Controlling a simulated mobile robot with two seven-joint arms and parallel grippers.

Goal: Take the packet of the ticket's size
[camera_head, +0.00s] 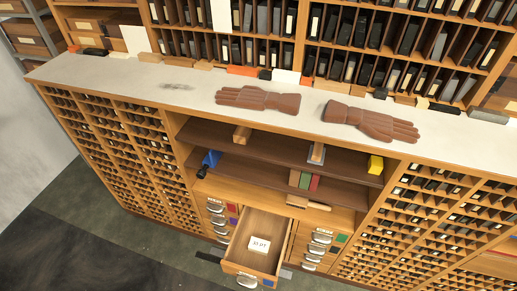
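A small white packet (259,244) with dark print lies in an open wooden drawer (240,230) at the bottom middle. The print seems to end in "PT"; its number is too small to read surely. A white card (286,76) stands at the back edge of the counter, with no readable writing. I cannot tell whether it is the ticket. Neither of my grippers is in view, and nothing is touching the packet.
Two brown gloves (258,99) (371,121) lie on the pale counter (120,80). Below are dark shelves (270,147) with a blue tool (208,162) and a yellow block (375,165). Shut drawers (318,240) flank the open one. Pigeonholes fill both sides.

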